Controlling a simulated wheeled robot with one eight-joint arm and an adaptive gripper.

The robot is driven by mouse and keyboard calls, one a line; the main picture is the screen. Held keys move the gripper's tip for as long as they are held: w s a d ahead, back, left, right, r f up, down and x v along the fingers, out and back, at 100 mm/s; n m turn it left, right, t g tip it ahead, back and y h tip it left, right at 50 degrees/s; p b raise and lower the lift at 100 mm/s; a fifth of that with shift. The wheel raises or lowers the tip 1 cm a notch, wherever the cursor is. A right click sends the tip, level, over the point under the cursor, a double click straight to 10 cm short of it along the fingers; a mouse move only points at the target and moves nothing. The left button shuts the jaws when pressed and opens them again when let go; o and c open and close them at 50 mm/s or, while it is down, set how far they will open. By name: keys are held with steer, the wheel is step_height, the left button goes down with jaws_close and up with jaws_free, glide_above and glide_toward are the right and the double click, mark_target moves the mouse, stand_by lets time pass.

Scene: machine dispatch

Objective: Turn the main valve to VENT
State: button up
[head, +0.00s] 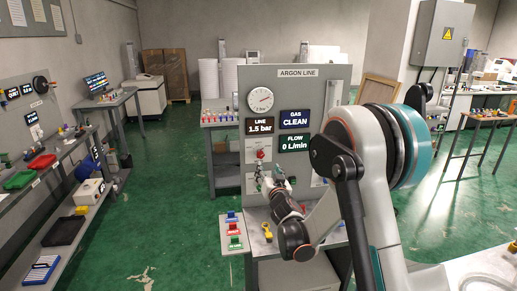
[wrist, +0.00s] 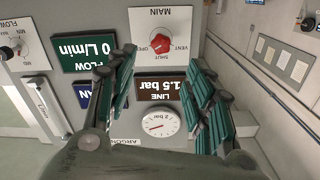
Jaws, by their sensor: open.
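The main valve is a red knob (wrist: 160,46) on a white plate marked MAIN, with VENT, SHUT and a third label around it. The wrist view is upside down; the knob seems to point towards SHUT, but its pointer is small. In the head view the red knob (head: 260,154) is on the grey ARGON LINE panel (head: 340,76). My gripper (wrist: 166,62) is open and empty, its fingers on either side of the knob in the wrist picture and apart from it. In the head view my gripper (head: 271,181) is in front of the panel, below the knob.
The LINE display (head: 259,126) reads 1.5 bar, GAS (head: 294,118) reads CLEAN and FLOW (head: 294,143) reads 0 L/min. A round gauge (head: 260,99) is above them. A FLOW knob plate (wrist: 20,44) is beside the valve.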

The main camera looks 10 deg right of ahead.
mark_target(261, 156)
steer(key=w, duration=1.4)
steer(key=shift+b, duration=0.3)
steer(key=c, duration=1.1)
